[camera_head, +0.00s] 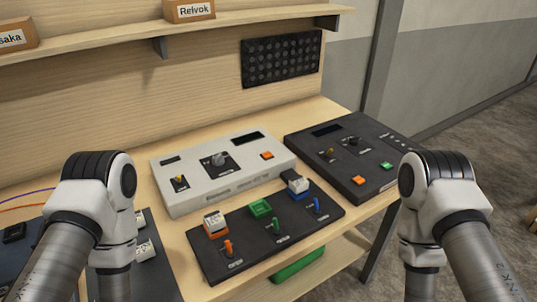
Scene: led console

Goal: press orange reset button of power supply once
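A white console (190,196) stands on the wooden table with a small orange button (267,155) at its right. A black console (312,143) stands to its right, with an orange button (359,180) and a green button (386,166) near its front edge. The labels are too small to read, so I cannot tell which unit is the power supply. My two arms come in at the left and right, bent downward. Neither gripper is in view, and nothing of mine visibly touches a console.
A dark switch panel (218,263) with orange, green and blue levers lies in front of the white console. Another dark panel (165,283) is partly behind my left arm. A shelf (110,38) with labelled boxes (188,11) runs above. A green object (298,265) lies below the tabletop.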

